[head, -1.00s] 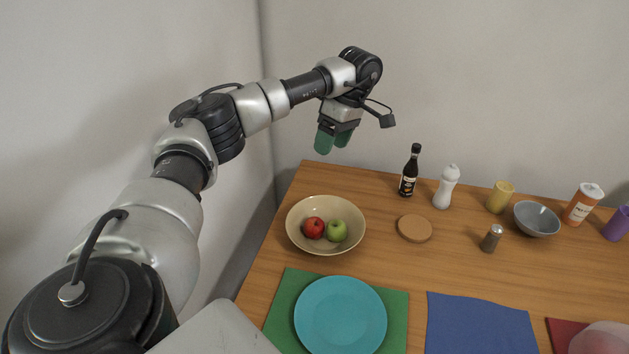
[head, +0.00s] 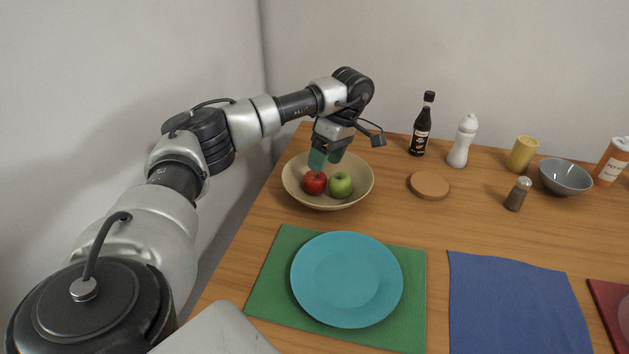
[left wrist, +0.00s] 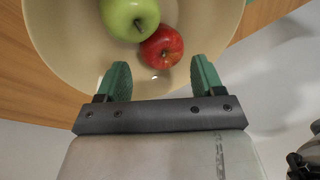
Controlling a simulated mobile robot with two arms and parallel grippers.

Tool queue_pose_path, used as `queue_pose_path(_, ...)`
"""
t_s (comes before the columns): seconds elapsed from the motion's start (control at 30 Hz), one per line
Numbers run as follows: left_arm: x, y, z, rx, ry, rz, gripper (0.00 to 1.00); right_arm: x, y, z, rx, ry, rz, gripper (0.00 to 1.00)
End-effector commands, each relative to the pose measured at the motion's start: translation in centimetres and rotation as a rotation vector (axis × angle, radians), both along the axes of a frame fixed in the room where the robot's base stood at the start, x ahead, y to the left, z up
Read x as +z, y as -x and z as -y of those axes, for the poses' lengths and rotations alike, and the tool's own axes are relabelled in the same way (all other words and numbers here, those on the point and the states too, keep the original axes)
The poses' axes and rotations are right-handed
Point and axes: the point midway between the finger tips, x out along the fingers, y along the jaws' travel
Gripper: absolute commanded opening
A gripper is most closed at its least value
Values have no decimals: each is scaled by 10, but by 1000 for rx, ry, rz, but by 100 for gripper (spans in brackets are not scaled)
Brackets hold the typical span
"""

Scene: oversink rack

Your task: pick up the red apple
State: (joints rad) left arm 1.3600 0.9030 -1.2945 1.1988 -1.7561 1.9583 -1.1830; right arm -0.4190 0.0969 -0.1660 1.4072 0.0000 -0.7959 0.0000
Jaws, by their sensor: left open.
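The red apple (head: 314,183) lies in a beige bowl (head: 294,188) on the wooden table, touching or nearly touching a green apple (head: 341,186) on its right. My left gripper (head: 328,160) has green fingers and is open and empty, pointing down over the bowl, just behind and above the apples. In the left wrist view the red apple (left wrist: 162,47) is ahead of the fingertips, roughly between them in line, and the gripper (left wrist: 158,72) is apart from it. The green apple (left wrist: 130,17) is beside it. My right gripper is in neither view.
A teal plate (head: 347,280) on a green mat (head: 272,285) lies in front of the bowl. A cork coaster (head: 429,185), a dark bottle (head: 422,126) and a white shaker (head: 463,141) stand to the right. A wall is behind.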

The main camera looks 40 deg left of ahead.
Motion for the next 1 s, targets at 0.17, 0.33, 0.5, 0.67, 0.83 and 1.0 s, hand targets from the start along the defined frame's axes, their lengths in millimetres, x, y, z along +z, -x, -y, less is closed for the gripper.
queue_pose_path(0.17,-9,4,-2,0,0,0,68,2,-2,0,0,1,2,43)
queue_pose_path(0.33,-29,11,-9,1,0,-2,68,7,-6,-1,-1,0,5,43)
queue_pose_path(0.5,-51,19,-12,-1,1,-2,68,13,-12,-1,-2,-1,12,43)
queue_pose_path(0.67,-53,20,-13,-1,1,1,68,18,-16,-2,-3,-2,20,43)
queue_pose_path(0.83,-53,19,-13,-1,1,1,55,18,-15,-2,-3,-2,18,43)
queue_pose_path(1.0,-53,19,-13,-1,1,1,37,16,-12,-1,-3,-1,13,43)
